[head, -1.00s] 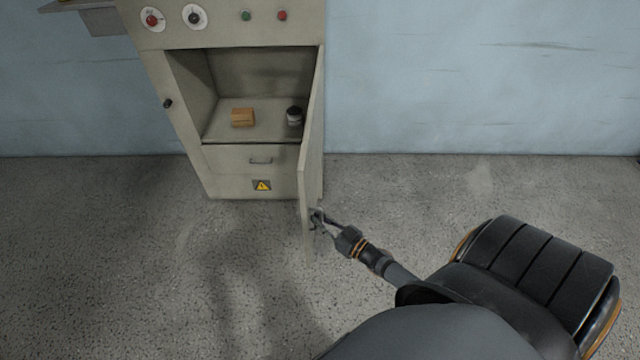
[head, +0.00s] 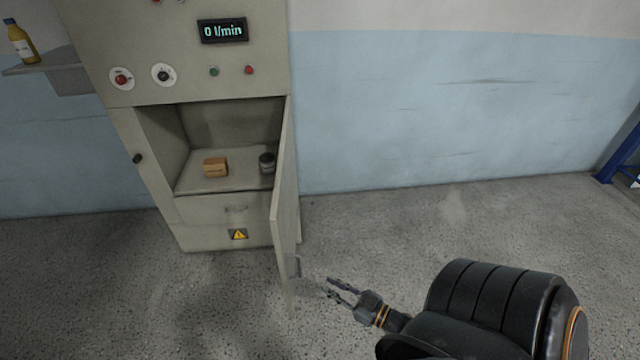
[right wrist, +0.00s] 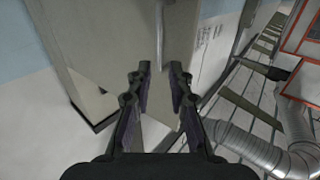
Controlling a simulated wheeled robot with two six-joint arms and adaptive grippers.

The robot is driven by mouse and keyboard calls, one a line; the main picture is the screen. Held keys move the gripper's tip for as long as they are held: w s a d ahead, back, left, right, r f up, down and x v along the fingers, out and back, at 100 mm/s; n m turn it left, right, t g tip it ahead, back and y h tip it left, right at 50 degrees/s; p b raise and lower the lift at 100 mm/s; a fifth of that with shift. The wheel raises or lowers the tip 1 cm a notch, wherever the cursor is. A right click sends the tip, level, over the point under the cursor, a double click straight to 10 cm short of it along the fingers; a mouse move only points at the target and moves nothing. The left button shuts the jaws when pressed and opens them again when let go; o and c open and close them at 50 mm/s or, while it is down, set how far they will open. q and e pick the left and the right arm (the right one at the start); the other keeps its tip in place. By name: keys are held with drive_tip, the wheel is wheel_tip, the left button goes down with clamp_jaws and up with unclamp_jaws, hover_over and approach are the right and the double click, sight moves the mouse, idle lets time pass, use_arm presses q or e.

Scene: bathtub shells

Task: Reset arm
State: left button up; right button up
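My right gripper (head: 334,289) is open and empty in the head view, a little right of the open cabinet door (head: 284,200) and apart from its handle (head: 295,266). In the right wrist view the two fingers of this gripper (right wrist: 160,78) are spread with nothing between them. The door and its vertical handle (right wrist: 162,35) stand ahead of the fingertips. My left gripper is in neither view.
The grey cabinet (head: 120,60) holds a small tan box (head: 215,167) and a dark jar (head: 267,163) on its inner shelf. A side shelf (head: 50,66) bears a yellow bottle (head: 20,40). The floor right of the door is clear.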

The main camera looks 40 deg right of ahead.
drive_tip(key=shift+s, duration=0.15)
idle(0.4)
drive_tip(key=s+d+f+m+g+h, duration=0.1)
drive_tip(key=s+f+g+h, duration=0.25)
drive_tip(key=f, duration=0.75)
drive_tip(key=s+d+f+m+g+h, duration=0.2)
drive_tip(key=s+f+g, duration=0.3)
drive_tip(key=f, duration=0.7)
drive_tip(key=s+a+f+g, duration=0.4)
drive_tip(key=s+f, duration=0.1)
drive_tip(key=s, duration=0.3)
drive_tip(key=s+a+f+g, duration=0.3)
drive_tip(key=s+f, duration=0.3)
drive_tip(key=s, duration=0.2)
drive_tip(key=shift+a+n+g, duration=0.3)
drive_tip(key=shift+a+g, duration=0.05)
drive_tip(key=shift+a, duration=0.15)
